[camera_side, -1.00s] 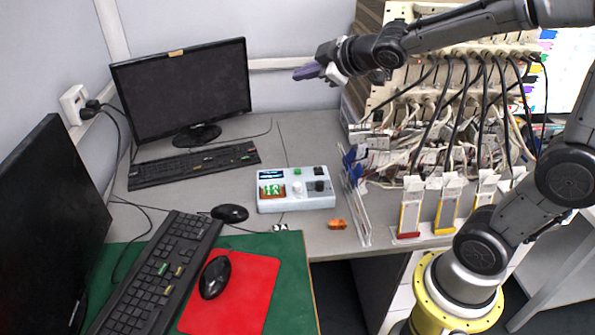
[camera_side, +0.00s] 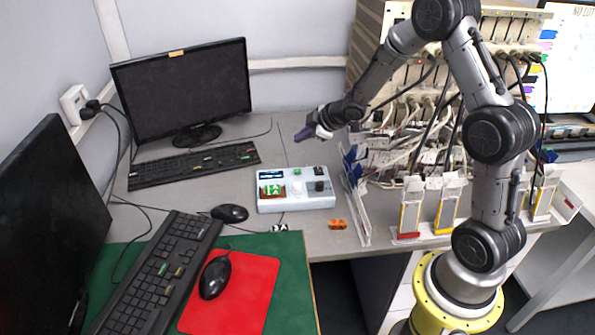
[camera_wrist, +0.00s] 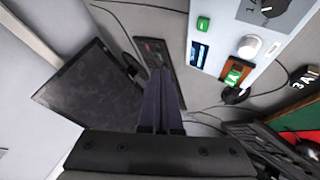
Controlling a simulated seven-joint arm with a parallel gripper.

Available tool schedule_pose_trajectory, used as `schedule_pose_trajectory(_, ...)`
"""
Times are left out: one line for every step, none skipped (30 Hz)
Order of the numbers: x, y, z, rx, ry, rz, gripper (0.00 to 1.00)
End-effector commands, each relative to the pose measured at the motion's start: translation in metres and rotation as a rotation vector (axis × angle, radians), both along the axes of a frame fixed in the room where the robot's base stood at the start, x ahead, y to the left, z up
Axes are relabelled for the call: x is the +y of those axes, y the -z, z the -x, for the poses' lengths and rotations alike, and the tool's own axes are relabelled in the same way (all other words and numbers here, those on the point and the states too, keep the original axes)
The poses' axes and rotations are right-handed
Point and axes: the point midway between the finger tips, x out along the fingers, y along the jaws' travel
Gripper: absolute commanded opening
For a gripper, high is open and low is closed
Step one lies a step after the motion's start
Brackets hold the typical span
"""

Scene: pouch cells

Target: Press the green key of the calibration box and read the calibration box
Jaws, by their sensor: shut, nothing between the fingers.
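The calibration box (camera_side: 310,203) is a pale blue-white box on the grey desk. Its green key (camera_side: 297,171) is at the back of its top, beside a small dark display (camera_side: 271,175).
A monitor (camera_side: 185,90) and keyboard (camera_side: 195,166) stand left of the box, with a black mouse (camera_side: 230,213) beside it. An orange piece (camera_side: 337,224) lies in front. A clear upright panel (camera_side: 357,208) and a cable-filled rack (camera_side: 395,150) are at the right.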

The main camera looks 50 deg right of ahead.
Motion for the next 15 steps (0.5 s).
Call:
schedule_pose_trajectory(0.0,0.0,0.0,0.0,0.0,0.0,0.0)
schedule_pose_trajectory(0.0,0.0,0.0,0.0,0.0,0.0,0.0)
schedule_pose_trajectory(0.0,0.0,0.0,0.0,0.0,0.0,0.0)
schedule_pose_trajectory(0.0,0.0,0.0,0.0,0.0,0.0,0.0)
schedule_pose_trajectory(0.0,0.0,0.0,0.0,0.0,0.0,0.0)
schedule_pose_trajectory(0.0,0.0,0.0,0.0,0.0,0.0,0.0)
schedule_pose_trajectory(0.0,0.0,0.0,0.0,0.0,0.0,0.0)
schedule_pose_trajectory(0.0,0.001,0.0,0.0,0.0,0.0,0.0)
schedule_pose_trajectory(0.0,0.003,0.0,0.001,-0.001,-0.001,0.0)
schedule_pose_trajectory(0.0,0.005,0.0,0.001,-0.001,0.0,0.0)
schedule_pose_trajectory(0.0,0.007,0.0,0.001,-0.001,-0.001,0.0)
schedule_pose_trajectory(0.001,0.011,0.0,0.001,-0.001,-0.001,0.0)
schedule_pose_trajectory(0.001,0.014,0.0,0.002,0.0,-0.001,0.0)
schedule_pose_trajectory(0.001,0.017,0.0,0.002,0.0,-0.001,0.0)
schedule_pose_trajectory(0.001,0.022,0.0,0.001,0.001,-0.002,0.0)
